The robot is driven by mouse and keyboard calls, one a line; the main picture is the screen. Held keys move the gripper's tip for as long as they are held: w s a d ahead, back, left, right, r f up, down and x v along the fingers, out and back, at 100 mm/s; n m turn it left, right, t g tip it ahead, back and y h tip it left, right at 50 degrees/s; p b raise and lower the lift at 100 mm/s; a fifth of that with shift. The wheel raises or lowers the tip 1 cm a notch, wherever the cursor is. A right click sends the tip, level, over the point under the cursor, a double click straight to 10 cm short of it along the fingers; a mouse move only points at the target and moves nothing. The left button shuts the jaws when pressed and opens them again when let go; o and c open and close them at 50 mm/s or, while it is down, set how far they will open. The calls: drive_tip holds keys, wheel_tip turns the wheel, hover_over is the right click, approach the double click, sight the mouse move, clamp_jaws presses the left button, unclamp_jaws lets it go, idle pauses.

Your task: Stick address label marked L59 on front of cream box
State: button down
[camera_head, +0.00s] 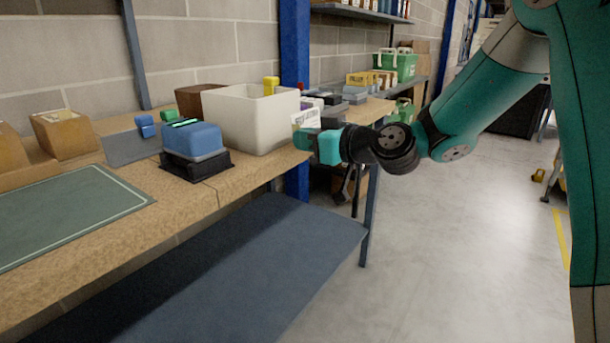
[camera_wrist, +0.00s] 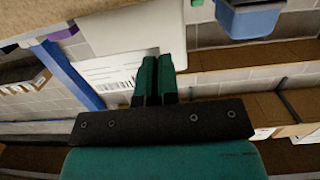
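The cream box (camera_head: 240,118) stands open-topped on the wooden bench. Its pale wall (camera_wrist: 125,25) fills the upper middle of the wrist view. A white address label (camera_head: 306,118) shows by the box's right end, just above my gripper (camera_head: 304,141). In the wrist view, the label (camera_wrist: 108,73) has barcode lines and small print too blurred to read. My gripper's dark green fingers (camera_wrist: 157,75) are close together, with the label's edge at them. The label appears held there, near the box wall; whether it touches the wall I cannot tell.
A blue bin (camera_head: 193,140) on a black base stands left of the box. A green mat (camera_head: 65,212) and cardboard boxes (camera_head: 62,132) are further left. A blue post (camera_head: 295,45) rises behind the box. Shelves with yellow and green containers (camera_head: 395,65) are beyond.

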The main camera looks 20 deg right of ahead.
sight(266, 125)
drive_tip(key=shift+t+y, duration=0.4)
drive_tip(key=shift+y, duration=0.1)
drive_tip(key=w+a+p, duration=0.1)
drive_tip(key=w+a+r+p, duration=0.2)
drive_tip(key=w, duration=0.1)
drive_tip(key=shift+a+p, duration=0.4)
drive_tip(key=shift+w+f, duration=0.1)
drive_tip(key=shift+f+b, duration=0.2)
drive_tip(key=shift+b, duration=0.25)
drive_tip(key=shift+w+a+b, duration=0.2)
drive_tip(key=shift+w+b, duration=0.1)
drive_tip(key=shift+b, duration=0.5)
idle(2.7)
drive_tip(key=c, duration=1)
unclamp_jaws()
drive_tip(key=shift+o, duration=0.2)
